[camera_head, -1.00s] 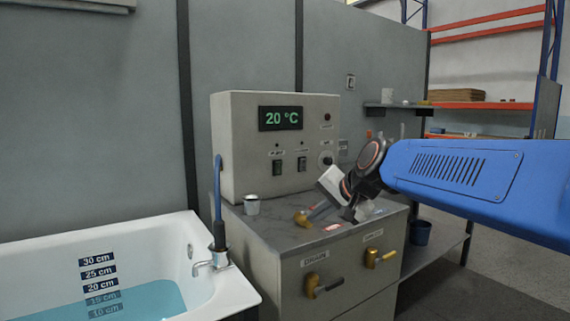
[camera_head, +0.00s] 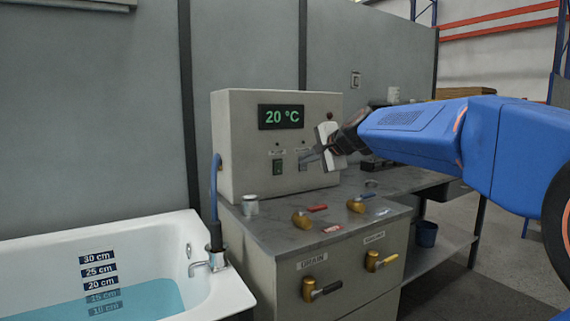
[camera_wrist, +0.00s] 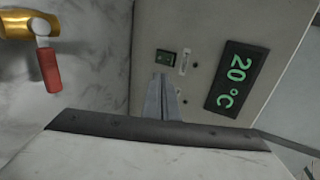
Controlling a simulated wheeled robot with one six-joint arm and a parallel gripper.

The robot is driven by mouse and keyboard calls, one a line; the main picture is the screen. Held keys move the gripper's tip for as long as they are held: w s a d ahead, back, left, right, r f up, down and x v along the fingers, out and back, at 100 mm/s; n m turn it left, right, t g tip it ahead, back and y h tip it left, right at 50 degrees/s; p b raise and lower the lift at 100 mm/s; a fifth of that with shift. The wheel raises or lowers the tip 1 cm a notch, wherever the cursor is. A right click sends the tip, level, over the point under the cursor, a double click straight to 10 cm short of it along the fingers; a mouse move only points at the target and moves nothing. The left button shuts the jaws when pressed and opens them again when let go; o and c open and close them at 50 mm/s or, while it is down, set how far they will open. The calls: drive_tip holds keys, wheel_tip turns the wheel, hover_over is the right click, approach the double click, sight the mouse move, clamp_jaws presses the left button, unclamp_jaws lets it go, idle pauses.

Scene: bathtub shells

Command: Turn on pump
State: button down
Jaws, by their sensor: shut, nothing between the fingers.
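A grey control box (camera_head: 235,150) stands on the counter, its display (camera_head: 281,117) reading 20 °C. Two rocker switches sit below the display, under small labels too blurred to read. The left switch (camera_head: 278,167) is in plain view and also shows in the wrist view (camera_wrist: 166,57). The right switch is largely hidden behind my gripper (camera_head: 308,159). My gripper's fingers are shut and empty, pointing at the box front over the right switch; they also show in the wrist view (camera_wrist: 163,98). I cannot tell whether they touch it.
Brass valves with red (camera_head: 317,208) and blue (camera_head: 366,196) handles stand on the counter. Drain (camera_head: 310,286) and second (camera_head: 375,262) valves are on the cabinet front. A small cup (camera_head: 250,205) and a bathtub with water (camera_head: 150,235) are to the left.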

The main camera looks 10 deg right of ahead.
approach(280, 162)
wheel_tip(280, 162, down, 4)
drive_tip(key=w, duration=0.2)
drive_tip(key=shift+w+a+r, duration=0.1)
drive_tip(key=shift+w+a, duration=0.3)
drive_tip(key=shift+w, duration=0.2)
drive_tip(key=shift+w+a+r, duration=0.1)
drive_tip(key=shift+w+a, duration=0.3)
drive_tip(key=shift+w, duration=0.15)
drive_tip(key=shift+w+a+r, duration=0.1)
drive_tip(key=shift+w+a, duration=0.05)
drive_tip(key=shift+w, duration=0.25)
drive_tip(key=shift+w, duration=0.1)
drive_tip(key=shift+w+a+r, duration=0.1)
drive_tip(key=shift+w+r, duration=0.05)
drive_tip(key=shift+w, duration=0.15)
drive_tip(key=shift+r, duration=0.2)
drive_tip(key=shift+r, duration=0.6)
